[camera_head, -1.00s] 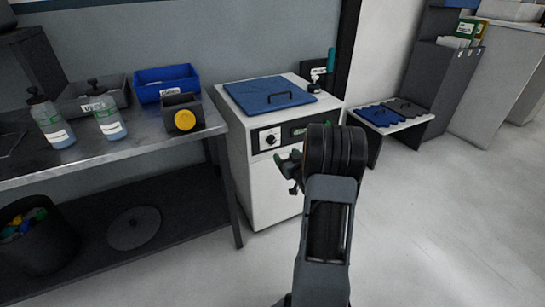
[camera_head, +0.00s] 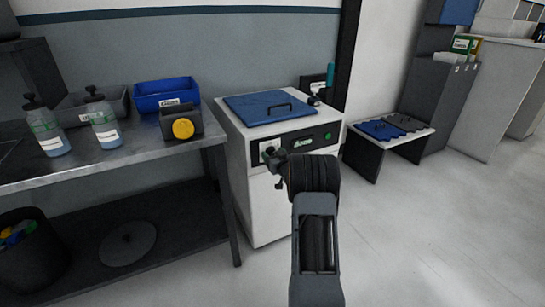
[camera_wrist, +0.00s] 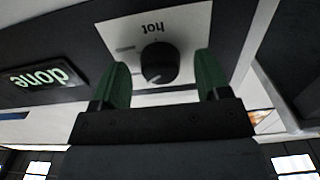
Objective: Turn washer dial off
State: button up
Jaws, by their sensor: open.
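The washer (camera_head: 270,190) is a white cabinet with a blue lid and a black front panel. Its dial (camera_wrist: 158,63) is a black knob on a white plate marked "hot", which reads upside down in the wrist view. My gripper (camera_wrist: 158,75) is open, with its two green fingertips on either side of the dial. I cannot tell whether they touch it. In the head view my gripper (camera_head: 272,158) is at the left of the panel and mostly covers the dial.
A display reading "done" (camera_wrist: 45,78) is beside the dial. A green button (camera_head: 327,135) is at the panel's right. A metal table (camera_head: 100,165) with bottles and bins stands close on the left. A low bench (camera_head: 400,140) is on the right, with open floor in front.

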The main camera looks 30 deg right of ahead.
jog(key=shift+w, duration=0.45)
jog(key=shift+c, duration=0.5)
jog(key=c, duration=0.8)
